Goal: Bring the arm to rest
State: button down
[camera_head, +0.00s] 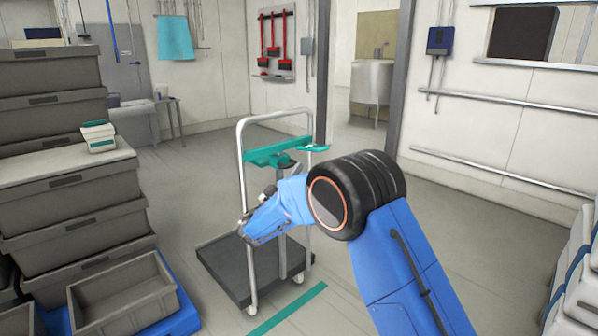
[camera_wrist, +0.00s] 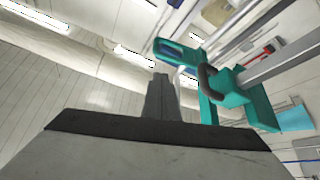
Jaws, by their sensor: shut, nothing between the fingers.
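My blue arm reaches up from the lower right of the head view, bends at a large black joint, and its forearm points left, in front of a cart. My gripper (camera_wrist: 160,82) shows in the wrist view with its grey fingers together and nothing between them. In the head view the fingers are hard to make out against the arm and the cart. A teal bracket (camera_head: 268,157) sits on the cart's upright post, behind my forearm. It also shows in the wrist view (camera_wrist: 240,98), just beyond and right of the fingers; I cannot tell the exact gap.
The cart has a dark platform (camera_head: 222,268) and a metal handle (camera_head: 241,150). Stacked grey crates (camera_head: 70,187) fill the left, with a small white-and-teal item (camera_head: 99,137) on top. An open crate (camera_head: 122,300) stands in front. Pale stacked items (camera_head: 578,285) stand at right. Floor behind is clear.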

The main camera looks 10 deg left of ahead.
jog(key=s+d+r+m+g+h, duration=0.1)
jog(key=d+r+g, duration=0.15)
jog(key=d, duration=0.55)
jog(key=s+d+r+g+h, duration=0.1)
jog(key=s+d+g+h, duration=0.15)
jog(key=d, duration=0.55)
jog(key=d+r+m+g, duration=0.1)
jog(key=d+r+g, duration=0.15)
jog(key=d, duration=0.55)
jog(key=s+d+f+g+y, duration=0.1)
jog(key=s+d+g, duration=0.3)
jog(key=s+d, duration=0.45)
jog(key=s+d+f+g+y, duration=0.1)
jog(key=s+d+g, duration=0.4)
jog(key=d, duration=0.6)
jog(key=s+d+f+g+y, duration=0.15)
jog(key=s+d, duration=0.25)
jog(key=s, duration=0.6)
jog(key=s+d+f+y, duration=0.3)
jog(key=s, duration=0.7)
jog(key=s+a+f+n+y, duration=0.1)
jog(key=s+a+f+y, duration=0.1)
jog(key=s, duration=0.6)
jog(key=s+a+f+n+t+y, duration=0.1)
jog(key=s+a+f+y, duration=0.2)
jog(key=s, duration=0.5)
jog(key=shift+s+a+f+t+y, duration=0.3)
jog(key=shift+f+y, duration=0.5)
jog(key=shift+y, duration=0.4)
